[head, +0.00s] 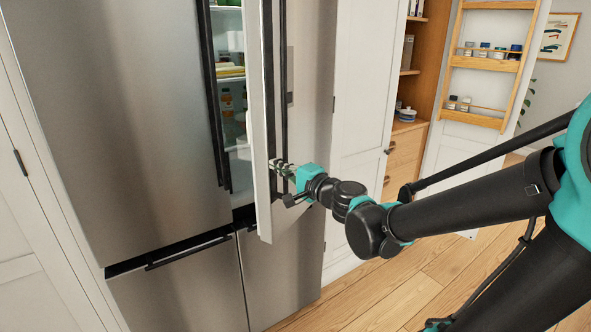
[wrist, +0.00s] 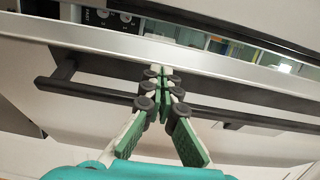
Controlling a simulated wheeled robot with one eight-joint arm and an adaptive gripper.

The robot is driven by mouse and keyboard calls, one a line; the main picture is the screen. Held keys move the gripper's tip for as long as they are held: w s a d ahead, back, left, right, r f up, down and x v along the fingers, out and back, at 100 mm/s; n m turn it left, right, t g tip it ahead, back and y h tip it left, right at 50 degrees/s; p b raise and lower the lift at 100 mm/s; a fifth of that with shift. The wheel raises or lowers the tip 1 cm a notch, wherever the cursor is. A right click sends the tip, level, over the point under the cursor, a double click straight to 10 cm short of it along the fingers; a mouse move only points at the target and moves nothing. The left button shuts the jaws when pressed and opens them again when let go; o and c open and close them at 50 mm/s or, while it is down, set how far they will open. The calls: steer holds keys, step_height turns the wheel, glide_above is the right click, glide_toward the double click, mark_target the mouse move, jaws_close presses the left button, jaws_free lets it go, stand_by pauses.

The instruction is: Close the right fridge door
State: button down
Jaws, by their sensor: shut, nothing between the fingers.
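The right fridge door (head: 257,150) is partly open, its narrow edge turned towards me in the head view. Its long black handle (head: 283,60) runs up the outer face; in the wrist view the handle (wrist: 85,92) crosses behind the fingers. My gripper (head: 279,169) is at the lower part of this door, beside the handle. In the wrist view its green-padded fingers (wrist: 161,76) are together with nothing between them, their tips near the pale door edge (wrist: 225,70). I cannot tell whether they touch the door.
The left fridge door (head: 120,110) is shut, with a black handle (head: 214,110). Stocked shelves (head: 230,75) show in the gap. Lower drawers (head: 185,290) are shut. A white cabinet panel (head: 358,110) and an open pantry door rack (head: 485,70) stand right. Wood floor (head: 400,295) is clear.

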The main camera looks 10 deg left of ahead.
steer(key=m+t+h, duration=0.1)
glide_toward(237, 154)
steer(key=a, duration=0.1)
steer(key=w+a+r, duration=0.1)
steer(key=a+r, duration=0.1)
steer(key=a, duration=0.1)
steer(key=shift+w, duration=0.4)
steer(key=shift+w+a+m+t+h, duration=0.3)
steer(key=shift+w+a+t+h, duration=0.1)
steer(key=shift+w+a, duration=0.4)
steer(key=shift+s+a, duration=0.1)
steer(key=shift+s, duration=0.05)
